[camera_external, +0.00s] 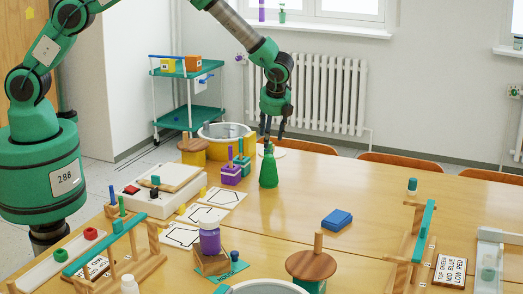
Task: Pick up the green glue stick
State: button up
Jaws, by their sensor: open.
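My gripper (273,138) is open and points down over the far middle of the long wooden table. Right below it stands an upright green cone-shaped bottle (268,170); the fingertips are near its narrow top, and I cannot tell whether they touch it. No thing is clearly marked as the green glue stick. A teal block with an upright stick (242,163) stands just left of the cone-shaped bottle.
A purple block (231,175) and a round pot (224,131) stand left of my gripper. A purple jar (209,238), a round wooden stand (311,265) and wooden racks (404,255) are nearer. A blue block (337,220) lies mid-table, with bare wood around it.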

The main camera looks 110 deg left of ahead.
jog(key=shift+b+x, duration=0.85)
jog(key=shift+x, duration=1.7)
jog(key=shift+c, duration=0.5)
jog(key=c, duration=1)
